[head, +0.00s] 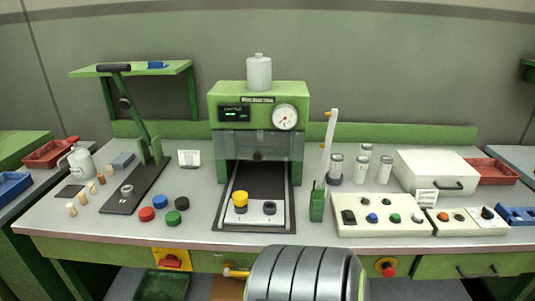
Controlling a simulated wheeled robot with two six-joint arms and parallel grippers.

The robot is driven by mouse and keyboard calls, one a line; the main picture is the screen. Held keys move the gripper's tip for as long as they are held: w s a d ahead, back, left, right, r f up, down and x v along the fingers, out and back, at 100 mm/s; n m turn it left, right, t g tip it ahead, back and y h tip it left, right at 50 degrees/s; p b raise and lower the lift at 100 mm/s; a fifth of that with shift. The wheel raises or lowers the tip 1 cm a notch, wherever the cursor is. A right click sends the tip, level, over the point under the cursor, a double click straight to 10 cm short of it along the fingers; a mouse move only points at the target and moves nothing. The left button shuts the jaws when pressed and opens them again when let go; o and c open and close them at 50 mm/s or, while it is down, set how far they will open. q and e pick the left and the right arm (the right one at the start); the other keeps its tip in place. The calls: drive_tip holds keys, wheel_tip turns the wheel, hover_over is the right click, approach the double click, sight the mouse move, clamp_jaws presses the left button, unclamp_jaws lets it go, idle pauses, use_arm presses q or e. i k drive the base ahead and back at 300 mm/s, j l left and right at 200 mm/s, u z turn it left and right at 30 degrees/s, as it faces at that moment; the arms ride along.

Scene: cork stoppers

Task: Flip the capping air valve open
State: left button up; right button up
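A small yellow lever fitting (236,272) sits on the bench front below the press and looks like the air valve. Its handle lies roughly level, and its right end is partly hidden behind a large grey ribbed shape in the foreground. No label on it can be read. The green capping press (258,97) stands above it at the back of the bench, with a round gauge (285,117) and a small lit display (234,113). Neither of my grippers shows in the head view.
A yellow plate with a red switch (172,260) is left of the lever, and a red button (387,267) is to its right. A control box (380,230) and several jars stand right of the press.

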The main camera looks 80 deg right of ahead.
sight(227, 272)
drive_tip(key=z, duration=1.8)
